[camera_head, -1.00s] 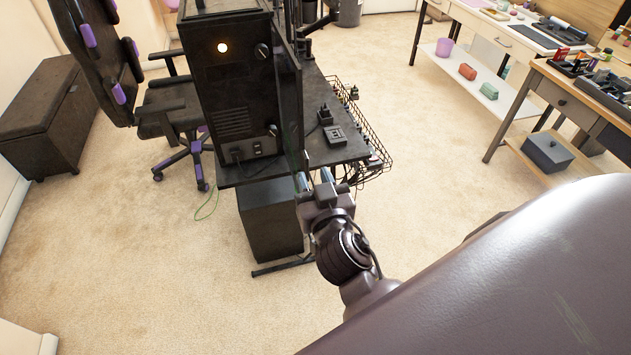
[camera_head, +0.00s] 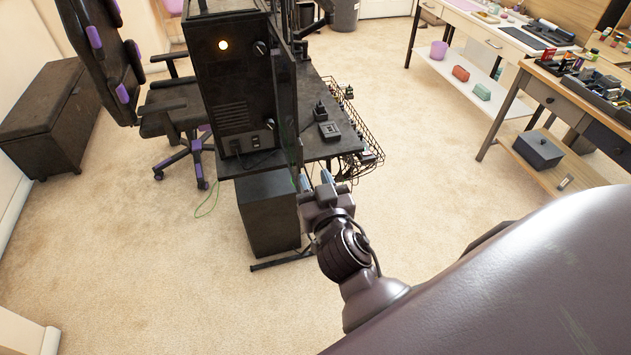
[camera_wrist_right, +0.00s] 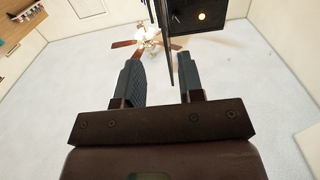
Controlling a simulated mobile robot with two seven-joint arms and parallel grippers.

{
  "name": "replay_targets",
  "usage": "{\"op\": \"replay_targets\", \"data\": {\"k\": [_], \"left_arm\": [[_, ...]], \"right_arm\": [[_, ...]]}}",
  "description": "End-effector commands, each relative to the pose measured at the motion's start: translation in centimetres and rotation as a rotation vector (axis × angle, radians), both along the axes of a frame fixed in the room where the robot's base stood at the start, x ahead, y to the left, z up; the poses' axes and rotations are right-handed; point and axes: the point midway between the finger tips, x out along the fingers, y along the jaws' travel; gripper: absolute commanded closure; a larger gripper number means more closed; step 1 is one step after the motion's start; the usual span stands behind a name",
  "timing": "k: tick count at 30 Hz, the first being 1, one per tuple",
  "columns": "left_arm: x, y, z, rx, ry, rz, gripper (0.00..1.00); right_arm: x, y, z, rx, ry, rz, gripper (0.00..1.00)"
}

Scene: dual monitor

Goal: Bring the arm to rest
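My right gripper (camera_head: 316,180) is in the head view, just in front of the dark desk's near edge and below the black monitor panel. In the right wrist view its two fingers (camera_wrist_right: 160,82) stand apart with nothing between them, so it is open and empty. The wrist view looks up toward the ceiling fan (camera_wrist_right: 149,38). My right arm (camera_head: 345,250) comes in from the lower right. My left gripper is not in either view.
A wire basket (camera_head: 365,130) hangs at the desk's right side. A black box (camera_head: 266,215) stands below. An office chair (camera_head: 165,110) is at left. Carpet is clear in front and right.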

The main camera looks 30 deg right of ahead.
Motion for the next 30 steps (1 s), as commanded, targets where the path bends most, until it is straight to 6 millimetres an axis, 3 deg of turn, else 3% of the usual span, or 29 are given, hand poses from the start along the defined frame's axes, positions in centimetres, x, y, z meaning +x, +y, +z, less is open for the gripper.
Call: {"op": "replay_targets", "data": {"k": [12,19,24,30], "left_arm": [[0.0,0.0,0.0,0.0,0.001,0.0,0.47],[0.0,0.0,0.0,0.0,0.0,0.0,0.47],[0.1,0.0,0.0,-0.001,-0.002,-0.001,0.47],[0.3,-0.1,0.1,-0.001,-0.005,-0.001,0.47]], "right_arm": [[0.0,0.0,0.0,-0.006,0.001,0.0,0.65],[0.1,0.4,-0.7,-0.1,0.055,0.027,0.65],[-0.3,0.9,-4.1,-0.124,0.155,0.11,0.65],[-3.8,0.2,-10.8,-0.111,0.319,0.212,0.65]]}}
